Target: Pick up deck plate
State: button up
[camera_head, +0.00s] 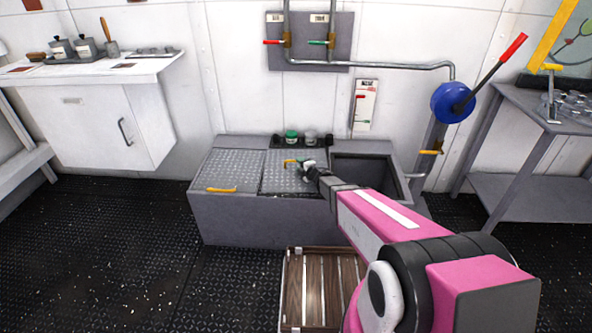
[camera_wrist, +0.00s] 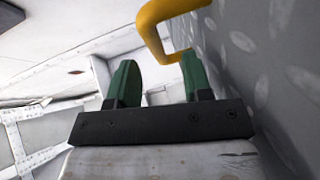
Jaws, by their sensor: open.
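A grey studded deck plate (camera_head: 281,184) with a yellow handle (camera_head: 291,162) lies on the middle of the low grey bin (camera_head: 245,222). A second deck plate (camera_head: 231,170) with a yellow handle (camera_head: 221,190) at its front edge covers the left part. My gripper (camera_head: 304,164) is at the middle plate's handle and hides part of the plate. In the wrist view its green fingers (camera_wrist: 158,72) are apart. The yellow handle (camera_wrist: 158,38) shows just beyond them, its lower end by the right finger. The plate's surface (camera_wrist: 245,55) fills the right side. I cannot tell whether they touch.
The bin's right compartment (camera_head: 365,172) is open and dark. A green-lidded jar (camera_head: 291,138) and a grey-topped jar (camera_head: 310,137) stand on a dark tray behind the plates. A slatted wooden pallet (camera_head: 319,287) lies in front. Open floor is at left.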

aim_at(296, 164)
jog(key=x, duration=0.4)
jog(key=shift+w+a, duration=0.25)
jog(key=shift+w, duration=0.1)
grip_shut()
jog(key=shift+s+r, duration=0.1)
dwell(1.0)
